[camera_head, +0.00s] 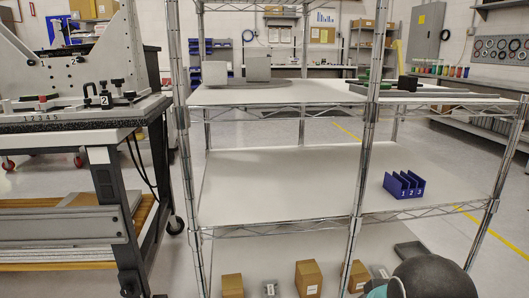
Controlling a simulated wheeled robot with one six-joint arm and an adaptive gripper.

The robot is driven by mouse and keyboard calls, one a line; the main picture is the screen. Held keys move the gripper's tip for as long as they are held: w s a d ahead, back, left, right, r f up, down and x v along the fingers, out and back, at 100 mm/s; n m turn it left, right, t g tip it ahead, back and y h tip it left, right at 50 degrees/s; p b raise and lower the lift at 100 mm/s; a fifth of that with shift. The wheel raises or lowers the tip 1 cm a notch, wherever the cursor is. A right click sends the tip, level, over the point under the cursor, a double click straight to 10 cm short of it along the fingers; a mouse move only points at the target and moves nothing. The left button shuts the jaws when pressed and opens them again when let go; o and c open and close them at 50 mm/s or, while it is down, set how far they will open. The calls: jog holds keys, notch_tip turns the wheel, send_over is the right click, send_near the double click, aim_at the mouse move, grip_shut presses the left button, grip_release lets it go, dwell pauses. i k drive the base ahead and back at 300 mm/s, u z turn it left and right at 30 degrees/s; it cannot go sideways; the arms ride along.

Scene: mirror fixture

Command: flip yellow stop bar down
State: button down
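No yellow stop bar can be made out on the fixture. The grey metal fixture (68,68) stands on the workbench at the left edge, cut off by the frame. It has an upright plate, a black clamp part marked 2 (104,98) and a small red knob (42,100). My gripper is not in view. A dark rounded part of my arm shows at the bottom right, well away from the fixture.
A wire shelving unit (270,165) fills the middle. It holds a grey block (258,68) on top, a blue numbered holder (404,185) on the middle shelf and cardboard boxes (308,279) below. The workbench (70,127) has its edge beside the shelf's left post.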

aim_at(398, 45)
jog(key=z, duration=2.25)
jog(key=i, duration=4.2)
jog(key=z, duration=3.15)
jog(key=k, duration=2.1)
jog(key=z, duration=0.05)
